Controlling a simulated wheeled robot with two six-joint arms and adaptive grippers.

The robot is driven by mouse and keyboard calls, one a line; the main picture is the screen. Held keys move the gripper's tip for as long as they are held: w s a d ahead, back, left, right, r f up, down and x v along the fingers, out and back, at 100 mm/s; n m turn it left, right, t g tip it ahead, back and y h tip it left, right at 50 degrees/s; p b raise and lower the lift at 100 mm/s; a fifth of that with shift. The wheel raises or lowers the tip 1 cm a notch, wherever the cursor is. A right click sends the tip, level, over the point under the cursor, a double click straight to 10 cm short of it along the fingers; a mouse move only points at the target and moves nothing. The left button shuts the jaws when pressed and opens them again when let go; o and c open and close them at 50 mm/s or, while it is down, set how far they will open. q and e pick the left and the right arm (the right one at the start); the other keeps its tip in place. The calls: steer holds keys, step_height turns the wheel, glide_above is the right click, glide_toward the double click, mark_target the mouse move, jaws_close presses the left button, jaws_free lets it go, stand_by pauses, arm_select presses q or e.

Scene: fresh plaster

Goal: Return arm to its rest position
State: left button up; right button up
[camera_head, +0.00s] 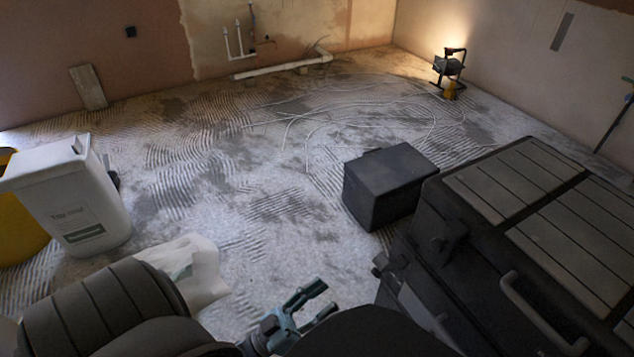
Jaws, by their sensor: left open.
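My left gripper (318,303) shows at the bottom centre, with two teal and dark fingers spread apart. It is open and nothing shows between the fingers. It is over the floor, left of a large dark case. My left arm comes in from the lower left and hides part of the floor there. My right gripper is not in the picture.
A large black toolbox (530,262) fills the right side. A dark box (388,186) stands beyond it. A white tub (75,200), a yellow bucket (18,235) and a crumpled white bag (195,272) are at left. A lit work lamp (449,68) and loose cables (330,118) lie farther back.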

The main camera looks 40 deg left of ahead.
arm_select(q)
steer(key=shift+s+a, duration=0.1)
steer(key=shift+s, duration=0.25)
